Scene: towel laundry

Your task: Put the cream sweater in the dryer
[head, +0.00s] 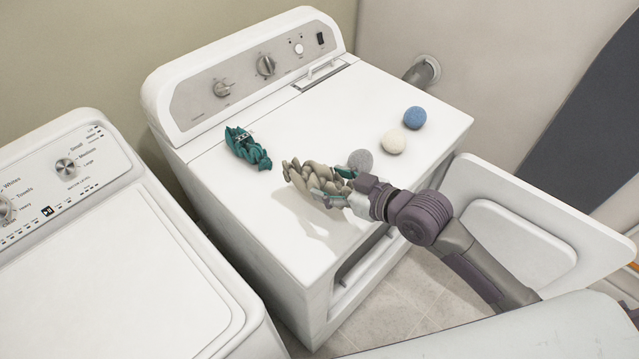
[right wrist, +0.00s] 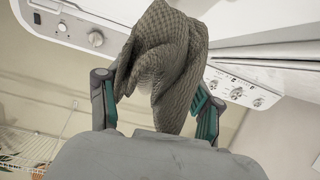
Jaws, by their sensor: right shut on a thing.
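The cream sweater (head: 300,174), a bunched knit that looks grey-beige, is held above the dryer's top. It also shows in the right wrist view (right wrist: 158,62), bunched between the fingers and sticking up past them. My right gripper (head: 328,188) is shut on it, reaching in from the right. The white dryer (head: 300,135) stands in the middle, its front opening (head: 365,260) partly hidden under my arm. The dryer door (head: 520,225) stands open to the right. My left gripper is not in view.
A teal knitted item (head: 248,148) lies on the dryer's top. Grey (head: 361,160), cream (head: 394,141) and blue (head: 414,117) balls lie at the right of the top. A white washer (head: 105,260) stands at the left. Floor shows below the open door.

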